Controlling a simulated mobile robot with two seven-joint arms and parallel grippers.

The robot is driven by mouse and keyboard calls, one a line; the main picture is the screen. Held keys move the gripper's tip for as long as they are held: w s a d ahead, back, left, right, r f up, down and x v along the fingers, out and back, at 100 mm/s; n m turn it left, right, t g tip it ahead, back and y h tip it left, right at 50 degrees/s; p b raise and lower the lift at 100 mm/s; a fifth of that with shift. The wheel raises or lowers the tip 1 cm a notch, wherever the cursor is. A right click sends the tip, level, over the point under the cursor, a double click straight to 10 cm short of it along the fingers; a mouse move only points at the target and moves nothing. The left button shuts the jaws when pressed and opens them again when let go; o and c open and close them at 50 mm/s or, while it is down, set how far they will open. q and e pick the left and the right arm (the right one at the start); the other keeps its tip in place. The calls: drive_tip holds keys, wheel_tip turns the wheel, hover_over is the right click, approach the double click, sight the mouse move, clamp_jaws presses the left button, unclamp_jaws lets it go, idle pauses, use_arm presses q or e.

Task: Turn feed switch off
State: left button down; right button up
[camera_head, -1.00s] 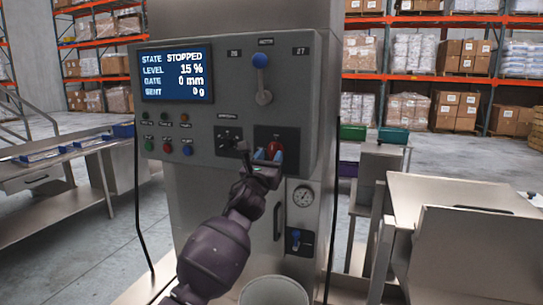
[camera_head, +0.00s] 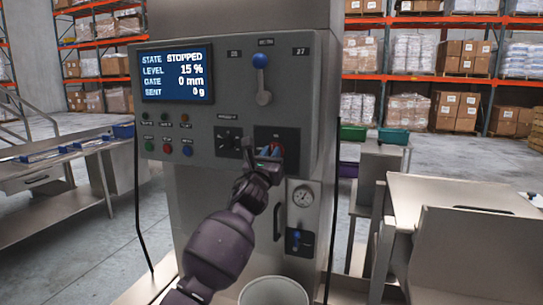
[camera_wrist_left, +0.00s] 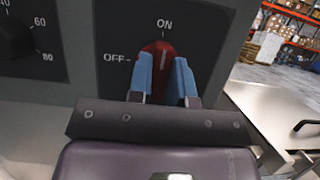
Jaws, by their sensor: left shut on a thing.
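The feed switch is a red rotary knob (camera_wrist_left: 157,50) on a dark plate with ON above it and OFF to its left. In the left wrist view its pale pointer line stands close to upright, toward ON. My left gripper (camera_wrist_left: 163,72) has blue fingers on both sides of the knob and is shut on it. In the head view the gripper (camera_head: 270,151) covers most of the knob at the lower right of the grey control panel (camera_head: 225,90). The panel's screen (camera_head: 178,75) reads STOPPED, level 15 %, gate 0 mm, sent 0 g. My right gripper is not in view.
A lever with a blue ball (camera_head: 260,61) is above the switch. A black dial (camera_head: 228,140) sits just left of it. A gauge (camera_head: 303,196) and a small blue-handled valve (camera_head: 296,239) are below right. A pale bucket (camera_head: 274,292) stands below.

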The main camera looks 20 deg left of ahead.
use_arm(q)
drive_tip(key=shift+n, duration=0.3)
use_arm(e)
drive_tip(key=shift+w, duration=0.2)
use_arm(q)
drive_tip(key=n+g+y+p, duration=0.2)
drive_tip(key=n, duration=0.5)
drive_tip(key=n+g+y+p, duration=0.1)
drive_tip(key=n+y+p, duration=0.1)
drive_tip(key=n, duration=0.5)
drive_tip(key=n+g+y+p, duration=0.2)
drive_tip(key=n+y, duration=0.1)
drive_tip(key=n, duration=0.5)
drive_tip(key=shift+g, duration=0.3)
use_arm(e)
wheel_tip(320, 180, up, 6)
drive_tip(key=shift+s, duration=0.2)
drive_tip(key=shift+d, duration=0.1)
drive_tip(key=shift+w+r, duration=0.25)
